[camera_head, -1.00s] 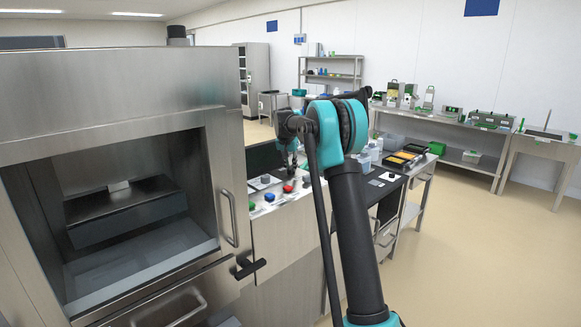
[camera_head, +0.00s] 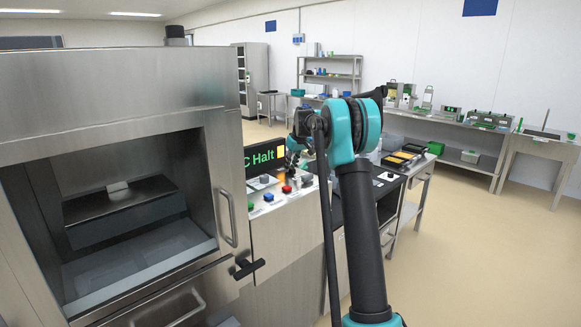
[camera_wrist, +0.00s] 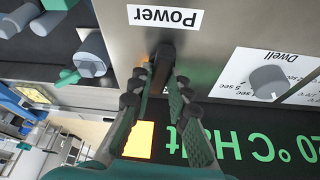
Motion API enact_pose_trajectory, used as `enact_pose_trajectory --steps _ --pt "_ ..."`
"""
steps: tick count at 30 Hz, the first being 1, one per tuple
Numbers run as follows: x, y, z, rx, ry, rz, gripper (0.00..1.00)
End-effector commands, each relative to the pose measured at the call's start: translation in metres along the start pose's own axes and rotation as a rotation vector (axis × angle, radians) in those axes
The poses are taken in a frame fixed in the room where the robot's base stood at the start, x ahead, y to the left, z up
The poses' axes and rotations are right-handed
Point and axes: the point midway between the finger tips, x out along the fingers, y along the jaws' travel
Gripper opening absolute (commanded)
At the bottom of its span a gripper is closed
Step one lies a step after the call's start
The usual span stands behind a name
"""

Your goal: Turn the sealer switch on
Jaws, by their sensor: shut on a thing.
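The tray sealer (camera_head: 120,75) is the large steel machine at the left of the head view. Its control panel (camera_head: 280,218) is to the right of the chamber. In the wrist view, the black power switch (camera_wrist: 164,60) sits beside the "Power" label (camera_wrist: 164,18). My gripper (camera_wrist: 166,84) is shut on the switch, with its fingers on either side; they partly hide it. A small orange light shows beside the switch. The display (camera_head: 262,158) is lit and reads "C Halt" in green with a yellow block; it shows upside down in the wrist view (camera_wrist: 245,140).
The Dwell knob (camera_wrist: 268,82) is near the switch. Red (camera_head: 287,189), blue (camera_head: 268,197) and green (camera_head: 253,206) buttons line the panel's front. The sealer's door handle (camera_head: 230,218) stands out left of the panel. A side table with trays is to the right.

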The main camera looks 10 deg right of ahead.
Motion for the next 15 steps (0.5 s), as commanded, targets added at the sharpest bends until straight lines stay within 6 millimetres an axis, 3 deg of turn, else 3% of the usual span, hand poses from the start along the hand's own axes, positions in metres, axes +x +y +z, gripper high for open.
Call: enact_pose_trajectory --steps 15 --pt "-0.0002 0.0009 0.0000 -0.161 -0.002 -0.066 0.00"
